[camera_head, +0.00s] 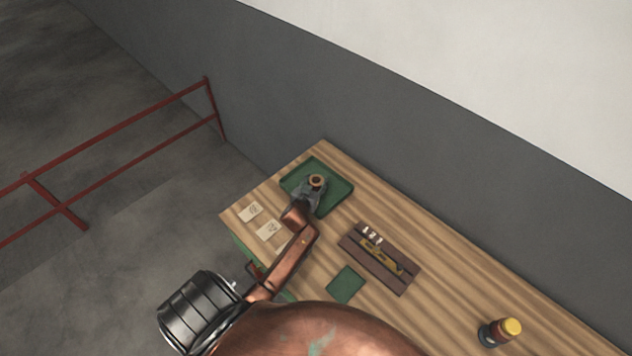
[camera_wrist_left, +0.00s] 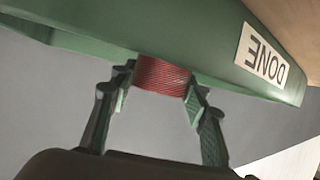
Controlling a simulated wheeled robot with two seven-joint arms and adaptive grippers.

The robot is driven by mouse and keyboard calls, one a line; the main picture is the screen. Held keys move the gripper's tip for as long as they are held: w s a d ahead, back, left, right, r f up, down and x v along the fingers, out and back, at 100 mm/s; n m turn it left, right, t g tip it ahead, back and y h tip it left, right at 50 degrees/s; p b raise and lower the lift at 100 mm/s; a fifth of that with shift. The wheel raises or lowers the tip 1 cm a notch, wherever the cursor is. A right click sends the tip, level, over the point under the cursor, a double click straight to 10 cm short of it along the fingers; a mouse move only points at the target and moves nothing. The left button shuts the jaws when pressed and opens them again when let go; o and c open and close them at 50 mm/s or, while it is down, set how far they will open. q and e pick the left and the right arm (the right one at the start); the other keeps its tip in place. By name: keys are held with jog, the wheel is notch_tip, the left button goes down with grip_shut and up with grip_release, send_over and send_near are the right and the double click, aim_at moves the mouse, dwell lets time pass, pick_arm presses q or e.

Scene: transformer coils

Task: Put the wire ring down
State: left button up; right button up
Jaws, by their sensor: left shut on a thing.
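The wire ring (camera_head: 317,180) is at the green tray at the far end of the table, seen from above as a small copper-brown ring with a dark centre. In the left wrist view it is a short red wound coil (camera_wrist_left: 163,74), partly hidden by the tray. My left gripper (camera_head: 311,188) reaches over the tray (camera_head: 343,199) and is shut on the ring, one finger on each side. The gripper also shows in the left wrist view (camera_wrist_left: 160,88). The tray wall carries a "DONE" label (camera_wrist_left: 262,58). I cannot tell whether the ring touches the tray floor. My right gripper is not in view.
Paper cards (camera_head: 268,230) lie left of my arm. A dark wooden holder (camera_head: 395,283) with small parts and a green mat (camera_head: 345,285) lie nearer. Stacked coloured spools (camera_head: 500,332) stand at the lower right. A red railing (camera_head: 120,165) is beyond the table's left side.

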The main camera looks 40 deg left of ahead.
pick_arm(q)
jog(key=shift+f, duration=0.1)
jog(key=o, duration=1.3)
jog(key=p+v, duration=0.1)
jog(key=v, duration=1.1)
jog(key=shift+s, duration=0.1)
